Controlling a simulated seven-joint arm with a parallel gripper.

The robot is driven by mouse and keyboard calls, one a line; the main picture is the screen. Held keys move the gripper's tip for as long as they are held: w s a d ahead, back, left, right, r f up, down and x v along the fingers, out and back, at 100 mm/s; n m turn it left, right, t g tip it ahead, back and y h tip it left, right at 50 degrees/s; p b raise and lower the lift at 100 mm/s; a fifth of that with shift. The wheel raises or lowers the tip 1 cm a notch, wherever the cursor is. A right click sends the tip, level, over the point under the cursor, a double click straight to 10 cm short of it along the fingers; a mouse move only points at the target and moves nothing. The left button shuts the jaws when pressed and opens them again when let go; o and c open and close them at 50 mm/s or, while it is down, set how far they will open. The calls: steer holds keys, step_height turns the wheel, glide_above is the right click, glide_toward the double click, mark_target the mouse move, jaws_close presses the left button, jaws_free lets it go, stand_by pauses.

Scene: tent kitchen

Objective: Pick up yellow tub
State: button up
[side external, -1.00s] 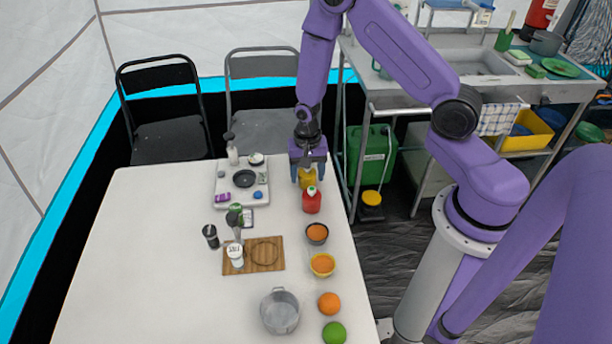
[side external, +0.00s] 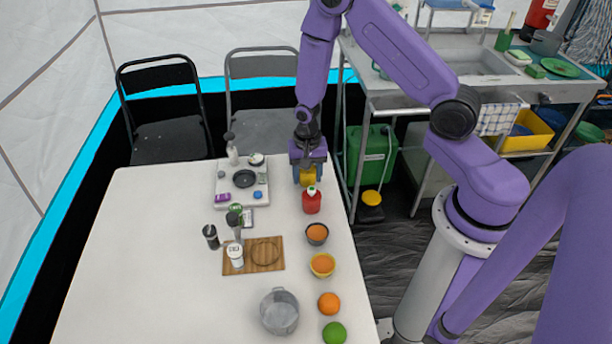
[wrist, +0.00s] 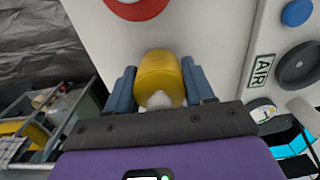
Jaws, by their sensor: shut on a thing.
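The yellow tub (side external: 308,178) is near the table's far right corner. In the wrist view the yellow tub (wrist: 161,76) sits between the two blue-grey fingers, with a small whitish part at its near end. My gripper (side external: 309,175) points down from above and is shut on the tub; in the wrist view the fingers of my gripper (wrist: 159,85) flank it on both sides. Part of the tub is hidden behind the fingers and gripper body. I cannot tell if its bottom touches the white table (side external: 140,250).
A red bottle (side external: 312,202) stands just in front of the tub. A white camping stove (side external: 221,184) is to the left. Bowls (side external: 317,234), fruit (side external: 329,303), a pot (side external: 279,314) and a wooden board (side external: 265,256) lie nearer. The table's left side is clear.

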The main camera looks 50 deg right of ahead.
steer(key=shift+r, duration=3.95)
